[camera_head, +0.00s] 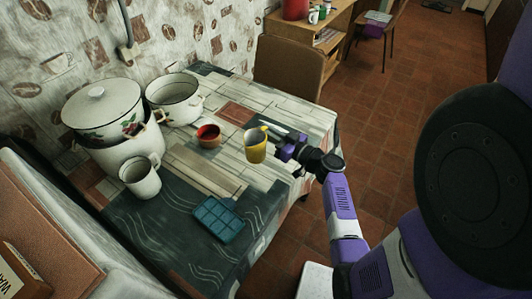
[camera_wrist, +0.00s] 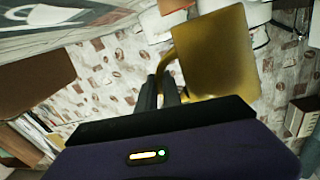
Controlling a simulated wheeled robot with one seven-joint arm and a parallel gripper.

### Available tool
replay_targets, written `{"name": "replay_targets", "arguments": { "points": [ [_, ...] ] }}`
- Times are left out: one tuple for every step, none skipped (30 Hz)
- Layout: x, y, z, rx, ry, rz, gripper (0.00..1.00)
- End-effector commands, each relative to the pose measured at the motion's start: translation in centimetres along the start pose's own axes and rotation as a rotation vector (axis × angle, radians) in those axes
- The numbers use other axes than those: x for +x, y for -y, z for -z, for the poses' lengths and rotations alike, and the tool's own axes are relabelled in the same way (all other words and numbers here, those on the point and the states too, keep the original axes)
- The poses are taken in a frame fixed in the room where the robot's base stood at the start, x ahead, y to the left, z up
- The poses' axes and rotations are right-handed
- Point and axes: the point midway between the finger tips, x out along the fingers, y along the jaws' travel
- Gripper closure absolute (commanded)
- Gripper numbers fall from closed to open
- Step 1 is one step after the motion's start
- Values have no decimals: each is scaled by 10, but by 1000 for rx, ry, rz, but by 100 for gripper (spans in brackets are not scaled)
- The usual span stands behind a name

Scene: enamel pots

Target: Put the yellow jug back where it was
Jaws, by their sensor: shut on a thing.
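The yellow jug (camera_head: 256,147) is near the right part of the table in the head view, with its open top facing up. My gripper (camera_head: 277,138) reaches in from the right and is shut on the jug, at its handle side. In the wrist view the jug (camera_wrist: 211,52) fills the upper middle, and its handle lies at the fingertips of my gripper (camera_wrist: 168,80). I cannot tell from the head view whether the jug's base touches the table or is a little above it.
A small red-lined bowl (camera_head: 208,137) stands left of the jug. A blue tray (camera_head: 217,219) lies in front. A white mug (camera_head: 140,178), a lidded pot (camera_head: 103,110) and an open pot (camera_head: 175,100) stand along the wall side. A chair (camera_head: 288,68) is at the table's far edge.

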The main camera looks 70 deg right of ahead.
Motion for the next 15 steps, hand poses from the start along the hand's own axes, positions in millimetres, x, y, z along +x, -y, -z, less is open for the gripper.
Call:
{"name": "replay_targets", "arguments": {
  "points": [
    [0, -3, -16, 1, -1, -1, 100],
    [0, -4, -20, 1, -1, -1, 100],
    [0, -4, -26, 1, -1, 0, 100],
    [0, -5, -30, 0, -2, -1, 100],
    [0, -5, -33, 0, -2, -1, 100],
    [0, -6, -36, 0, -2, -1, 100],
    [0, -6, -38, -1, -2, -1, 100],
    [0, -6, -39, -1, -2, -1, 100],
    [0, -6, -40, -1, -2, -1, 100],
    [0, -6, -41, -1, -2, -1, 100],
    [0, -7, -43, -1, -2, -1, 100],
    [0, -7, -45, -1, -2, -1, 100],
    [0, -7, -48, -1, -2, -1, 100],
    [0, -8, -51, 0, -2, -1, 100],
    [0, -8, -57, 0, -2, 0, 100]
  ]
}}
